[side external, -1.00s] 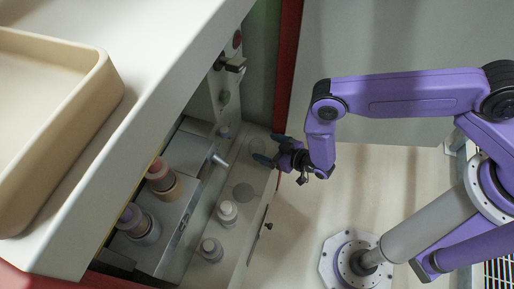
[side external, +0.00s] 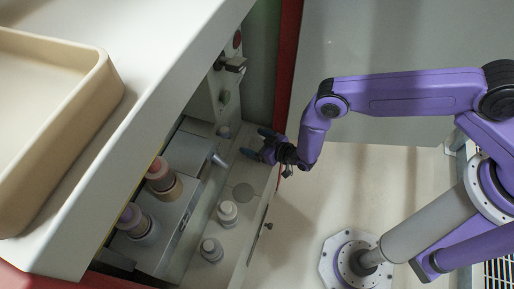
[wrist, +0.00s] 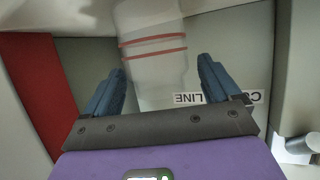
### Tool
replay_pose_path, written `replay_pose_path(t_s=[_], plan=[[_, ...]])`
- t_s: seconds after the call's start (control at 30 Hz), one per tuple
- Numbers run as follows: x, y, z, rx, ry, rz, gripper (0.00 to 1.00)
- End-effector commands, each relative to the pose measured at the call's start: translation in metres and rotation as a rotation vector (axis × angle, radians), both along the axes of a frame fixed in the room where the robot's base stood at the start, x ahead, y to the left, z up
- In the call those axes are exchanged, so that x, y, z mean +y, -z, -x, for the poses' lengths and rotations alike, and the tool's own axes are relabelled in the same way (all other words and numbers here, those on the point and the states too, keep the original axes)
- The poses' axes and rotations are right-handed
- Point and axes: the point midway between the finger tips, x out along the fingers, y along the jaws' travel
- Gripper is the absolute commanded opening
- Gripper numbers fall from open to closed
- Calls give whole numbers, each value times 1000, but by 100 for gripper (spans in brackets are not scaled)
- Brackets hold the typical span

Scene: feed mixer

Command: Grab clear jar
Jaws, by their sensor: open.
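The clear jar (wrist: 153,50) is see-through, with two red bands around it, in the upper middle of the wrist view. My gripper (wrist: 159,75) is open, with one blue finger on each side of the jar's near part. Small gaps show between the fingers and the jar, so it is not gripped. In the side external view my gripper (side external: 258,145) reaches over the pale ledge beside the machine. The jar is hard to make out there, faint between the fingers.
Two white-capped bottles (side external: 227,212) (side external: 211,249) stand on the ledge below my gripper. A metal spout (side external: 216,158) juts out to its left. A red upright (side external: 288,70) is close by. A beige tray (side external: 104,75) lies on the counter.

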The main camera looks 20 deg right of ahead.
Motion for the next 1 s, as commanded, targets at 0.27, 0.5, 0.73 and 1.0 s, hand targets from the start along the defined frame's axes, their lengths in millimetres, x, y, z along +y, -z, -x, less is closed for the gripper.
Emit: replay_pose_path(t_s=[0.27, 0.5, 0.73, 1.0], plan=[[0, 0, 0, -1, 0, 0, 34], [0, 0, 0, -1, 0, 0, 34], [1, -4, 0, -1, -1, -2, 34], [1, -27, -1, -2, -1, -3, 34]])
